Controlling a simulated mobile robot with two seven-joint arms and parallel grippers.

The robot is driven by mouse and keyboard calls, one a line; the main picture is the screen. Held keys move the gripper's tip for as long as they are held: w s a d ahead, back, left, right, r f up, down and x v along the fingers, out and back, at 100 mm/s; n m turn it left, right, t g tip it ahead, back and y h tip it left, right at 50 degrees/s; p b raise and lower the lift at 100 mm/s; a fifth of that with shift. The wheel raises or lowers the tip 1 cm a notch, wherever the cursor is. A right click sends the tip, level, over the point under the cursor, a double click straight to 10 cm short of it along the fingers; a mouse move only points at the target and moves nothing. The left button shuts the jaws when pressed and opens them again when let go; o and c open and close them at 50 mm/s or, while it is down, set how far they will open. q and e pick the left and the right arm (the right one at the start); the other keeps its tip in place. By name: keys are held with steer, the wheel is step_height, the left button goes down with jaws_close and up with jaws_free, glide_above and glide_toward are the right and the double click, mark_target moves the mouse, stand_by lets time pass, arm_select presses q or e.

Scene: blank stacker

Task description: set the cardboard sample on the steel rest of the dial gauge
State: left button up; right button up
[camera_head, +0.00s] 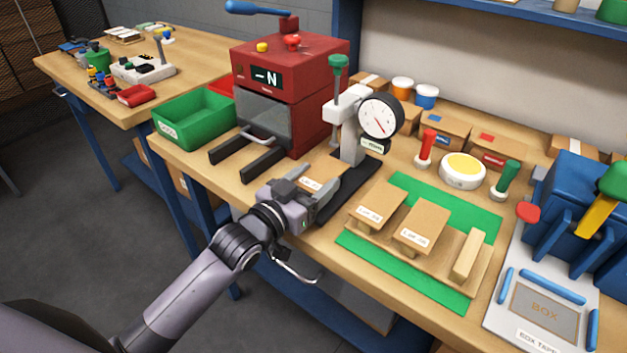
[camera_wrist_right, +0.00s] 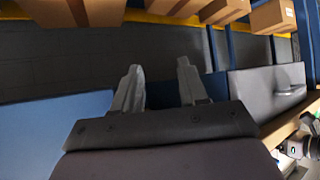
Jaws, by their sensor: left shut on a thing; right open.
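My left gripper (camera_head: 313,190) is shut on a flat tan cardboard sample (camera_head: 325,173) at the front of the dial gauge. The gauge has a round white dial (camera_head: 380,118), a pale stand (camera_head: 348,132) and a dark base (camera_head: 354,188). The sample is close to the foot of the stand; I cannot tell whether it touches the steel rest, which is not clearly visible behind the gripper and sample. Two more labelled cardboard samples (camera_head: 421,227) sit on a wooden rack (camera_head: 445,257). My right gripper (camera_wrist_right: 160,88) is open and empty in the right wrist view.
A red press (camera_head: 290,85) and green bin (camera_head: 194,119) stand left of the gauge. The rack is on a green mat (camera_head: 362,251). A yellow-topped round pad (camera_head: 462,171) and stamps are behind it. A blue machine (camera_head: 575,215) is at right. Cardboard boxes (camera_wrist_right: 272,16) show above my right gripper.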

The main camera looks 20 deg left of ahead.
arm_select(q)
steer(key=shift+f, duration=0.2)
steer(key=o, duration=1)
steer(key=shift+r, duration=0.1)
